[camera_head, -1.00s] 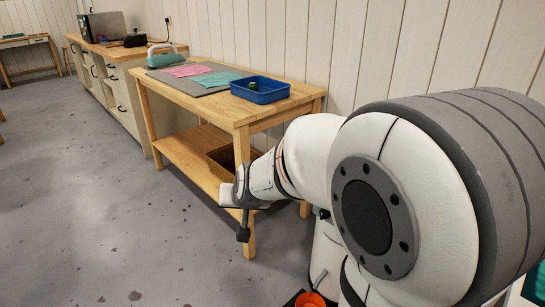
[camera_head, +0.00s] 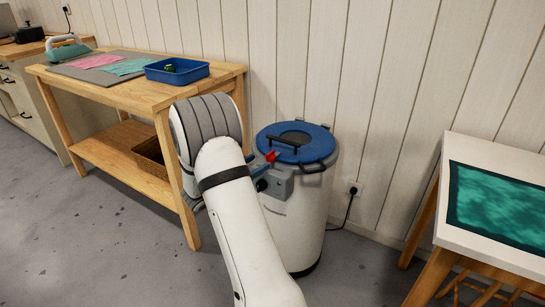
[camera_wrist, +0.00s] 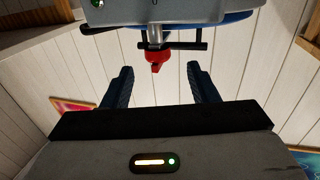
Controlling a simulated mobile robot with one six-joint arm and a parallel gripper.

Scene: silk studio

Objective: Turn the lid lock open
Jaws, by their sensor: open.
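The red lid lock (camera_head: 271,156) is at the front edge of the blue lid (camera_head: 312,142) on a white drum (camera_head: 305,220). In the wrist view the red lock (camera_wrist: 155,62) is on a short metal stem near a dark bar. My gripper (camera_wrist: 160,78) is open, its two blue fingers pointing toward the lock, one on each side in the picture. The lock appears just beyond the fingertips, and I see no contact. In the head view my arm hides most of the gripper; a bit of blue finger shows beside the lock.
A grey control box (camera_head: 276,184) is on the drum below the lock. A wooden table with a blue tray (camera_head: 177,71) stands left; a white-topped table (camera_head: 500,250) stands right. A cord runs to a wall socket (camera_head: 354,191).

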